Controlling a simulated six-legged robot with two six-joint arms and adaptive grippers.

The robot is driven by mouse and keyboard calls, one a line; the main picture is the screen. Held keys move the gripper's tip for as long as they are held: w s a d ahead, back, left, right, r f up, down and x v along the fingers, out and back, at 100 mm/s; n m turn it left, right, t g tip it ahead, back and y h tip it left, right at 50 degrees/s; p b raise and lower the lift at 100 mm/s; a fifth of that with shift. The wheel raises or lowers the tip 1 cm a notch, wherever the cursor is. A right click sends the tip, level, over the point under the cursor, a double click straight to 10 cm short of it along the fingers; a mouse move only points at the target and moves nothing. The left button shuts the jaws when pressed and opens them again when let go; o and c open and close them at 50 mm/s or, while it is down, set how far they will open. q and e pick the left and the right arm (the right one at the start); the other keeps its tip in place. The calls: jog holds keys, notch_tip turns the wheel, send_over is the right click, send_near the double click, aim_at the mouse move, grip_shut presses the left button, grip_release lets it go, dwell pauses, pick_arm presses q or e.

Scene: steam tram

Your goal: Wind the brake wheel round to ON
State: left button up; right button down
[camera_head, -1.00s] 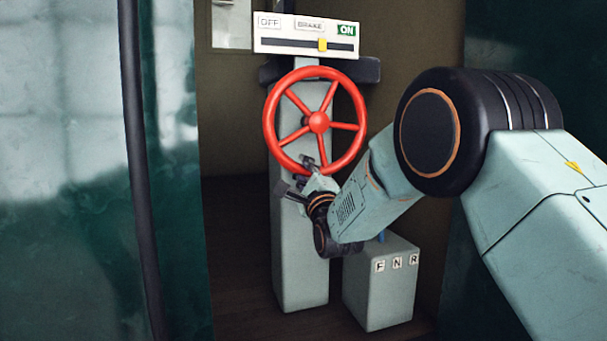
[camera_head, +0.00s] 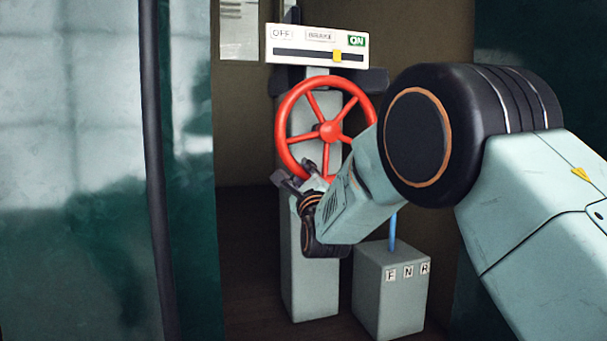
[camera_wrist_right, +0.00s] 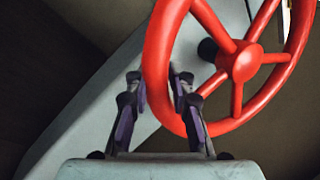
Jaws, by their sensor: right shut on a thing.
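The red brake wheel (camera_head: 332,130) stands upright on a grey pedestal (camera_head: 314,270). My right gripper (camera_head: 303,178) is at the lower left of its rim. In the right wrist view the two fingers (camera_wrist_right: 158,100) stand on either side of the red rim (camera_wrist_right: 157,62), shut on it. Above the wheel is a white indicator board (camera_head: 317,44) marked OFF at left, BRAKE in the middle and ON in green at right. Its yellow marker (camera_head: 337,55) sits right of centre, just short of the ON label. My left gripper is not in view.
A grey box (camera_head: 390,290) marked F, N, R with a blue lever (camera_head: 393,230) stands right of the pedestal, below my right arm. A dark upright pole (camera_head: 153,170) and a green wall panel are at left. Dark floor lies between.

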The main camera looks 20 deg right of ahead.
jog(key=shift+f, duration=0.1)
jog(key=c, duration=1.1)
grip_release()
jog(key=shift+c, duration=0.2)
jog(key=shift+s, duration=0.15)
jog(key=v, duration=1.1)
jog(key=shift+s+f, duration=0.15)
jog(key=shift+s, duration=0.2)
